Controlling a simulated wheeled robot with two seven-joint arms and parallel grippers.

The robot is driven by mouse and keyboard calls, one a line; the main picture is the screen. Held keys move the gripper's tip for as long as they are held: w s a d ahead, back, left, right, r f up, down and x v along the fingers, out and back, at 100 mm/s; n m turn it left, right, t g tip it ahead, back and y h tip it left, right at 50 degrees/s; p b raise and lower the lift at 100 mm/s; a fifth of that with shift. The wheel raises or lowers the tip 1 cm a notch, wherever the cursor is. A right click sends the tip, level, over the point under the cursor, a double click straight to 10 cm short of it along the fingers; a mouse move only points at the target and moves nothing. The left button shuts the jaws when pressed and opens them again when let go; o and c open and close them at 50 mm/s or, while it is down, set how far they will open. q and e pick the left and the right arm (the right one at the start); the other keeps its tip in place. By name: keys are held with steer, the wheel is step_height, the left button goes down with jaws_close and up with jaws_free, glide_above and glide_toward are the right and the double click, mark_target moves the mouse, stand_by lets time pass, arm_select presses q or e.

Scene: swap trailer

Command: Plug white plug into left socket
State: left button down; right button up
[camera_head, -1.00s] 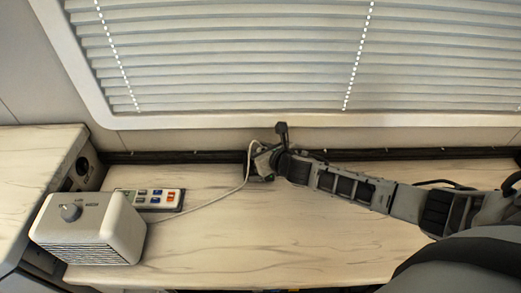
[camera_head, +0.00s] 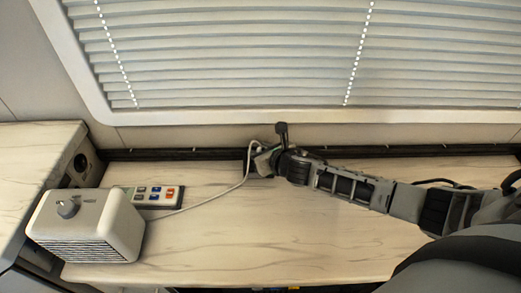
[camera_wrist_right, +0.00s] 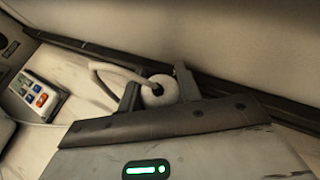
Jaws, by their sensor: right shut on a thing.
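My right gripper (camera_head: 262,161) is at the back edge of the counter, by the wall under the window. In the right wrist view my right gripper (camera_wrist_right: 159,84) has its two fingers closed on either side of the round white plug (camera_wrist_right: 161,92). A white cord (camera_wrist_right: 108,72) loops from the plug to the left. In the head view the cord (camera_head: 222,195) runs across the counter to the white heater (camera_head: 90,228). The plug's front and any socket behind the gripper are hidden, so I cannot tell whether they touch. My left gripper is not in view.
A control panel with coloured buttons (camera_head: 155,196) lies behind the heater. A round dark fitting (camera_head: 81,162) is on the side cabinet at the left. A dark rail (camera_head: 200,155) runs along the wall. The middle of the counter (camera_head: 270,235) is clear.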

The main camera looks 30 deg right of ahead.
steer(key=o, duration=1.1)
steer(key=shift+f, duration=0.1)
steer(key=shift+c, duration=0.2)
steer(key=v, duration=1.6)
steer(key=shift+p, duration=0.35)
